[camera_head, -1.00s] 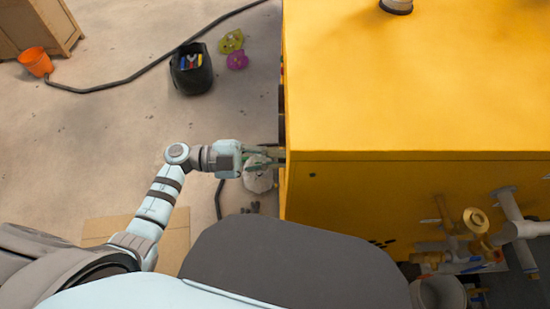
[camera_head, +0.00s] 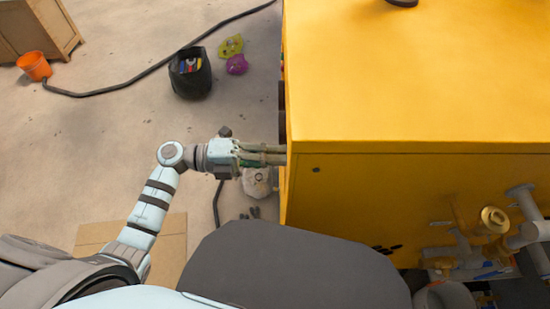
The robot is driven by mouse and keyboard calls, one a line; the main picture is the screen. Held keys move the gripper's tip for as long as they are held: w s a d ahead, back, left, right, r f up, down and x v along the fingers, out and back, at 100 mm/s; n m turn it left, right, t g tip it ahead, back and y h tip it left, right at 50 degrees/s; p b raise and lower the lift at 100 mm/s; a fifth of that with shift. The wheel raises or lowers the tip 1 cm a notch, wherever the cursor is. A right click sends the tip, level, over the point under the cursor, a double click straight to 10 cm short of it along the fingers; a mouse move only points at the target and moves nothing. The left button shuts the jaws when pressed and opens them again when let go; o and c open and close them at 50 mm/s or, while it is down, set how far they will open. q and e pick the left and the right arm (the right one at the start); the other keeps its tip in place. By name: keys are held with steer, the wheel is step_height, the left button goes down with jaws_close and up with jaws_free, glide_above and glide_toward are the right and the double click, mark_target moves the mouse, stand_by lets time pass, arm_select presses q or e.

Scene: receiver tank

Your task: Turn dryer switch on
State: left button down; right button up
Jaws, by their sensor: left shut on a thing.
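A large yellow cabinet (camera_head: 415,75) fills the right side of the view. My left gripper (camera_head: 284,154) reaches to its left side face, and the fingertips are at or just past the cabinet's edge. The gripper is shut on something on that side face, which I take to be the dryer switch. The switch itself is hidden by the cabinet and the fingers. My right gripper is not in view.
A round whitish object (camera_head: 257,182) lies below the left gripper. Pipes with a brass valve (camera_head: 494,220) stick out of the cabinet's front at right. A black bin (camera_head: 190,72), an orange bucket (camera_head: 34,65) and a dark hose (camera_head: 110,88) are on the floor.

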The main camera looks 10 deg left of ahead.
arm_select(q)
steer(key=shift+m, duration=0.3)
steer(key=c, duration=1.7)
jaws_free()
steer(key=v, duration=1.2)
steer(key=shift+a, duration=0.1)
